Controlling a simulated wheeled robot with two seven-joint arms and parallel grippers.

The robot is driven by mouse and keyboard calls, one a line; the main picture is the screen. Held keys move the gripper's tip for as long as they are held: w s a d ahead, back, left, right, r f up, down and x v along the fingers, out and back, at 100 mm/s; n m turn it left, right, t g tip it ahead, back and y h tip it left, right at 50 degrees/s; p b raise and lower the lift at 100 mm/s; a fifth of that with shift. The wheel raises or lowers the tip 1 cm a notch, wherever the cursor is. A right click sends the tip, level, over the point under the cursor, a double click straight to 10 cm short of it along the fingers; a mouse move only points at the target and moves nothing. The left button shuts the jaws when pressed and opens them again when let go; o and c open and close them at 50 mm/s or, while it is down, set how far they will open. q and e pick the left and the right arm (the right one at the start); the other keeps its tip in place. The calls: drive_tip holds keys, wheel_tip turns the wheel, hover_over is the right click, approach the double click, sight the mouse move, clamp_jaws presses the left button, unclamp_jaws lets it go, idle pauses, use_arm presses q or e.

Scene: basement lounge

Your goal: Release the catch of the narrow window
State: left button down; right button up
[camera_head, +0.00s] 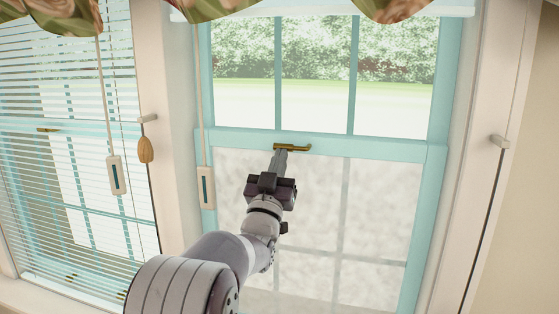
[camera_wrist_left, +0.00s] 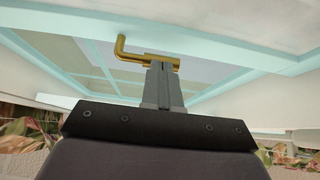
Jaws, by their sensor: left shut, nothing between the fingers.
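The narrow window (camera_head: 436,190) has a light blue frame, with clear panes above and frosted-looking panes below. Its brass catch (camera_head: 297,147) sits on the middle rail, with a bent lever end at the right in the head view. In the left wrist view the catch (camera_wrist_left: 133,52) shows its bent end at the left. My left gripper (camera_head: 279,153) is shut, with its fingertips at the catch's left part. In the left wrist view the left gripper's tips (camera_wrist_left: 161,66) overlap the catch's body; I cannot tell whether they touch it. My right gripper is not in view.
A second window with blinds (camera_head: 70,150) stands at the left. Blind cords with a pale pull (camera_head: 206,187) and a wooden tassel (camera_head: 145,149) hang nearby. A small peg (camera_head: 500,141) sticks out at the right. A patterned valance (camera_head: 222,8) hangs above.

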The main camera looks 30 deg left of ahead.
use_arm(q)
drive_tip(key=shift+r+m+h+b, duration=0.15)
drive_tip(key=shift+m+h+b, duration=0.2)
drive_tip(key=shift+m+h, duration=0.3)
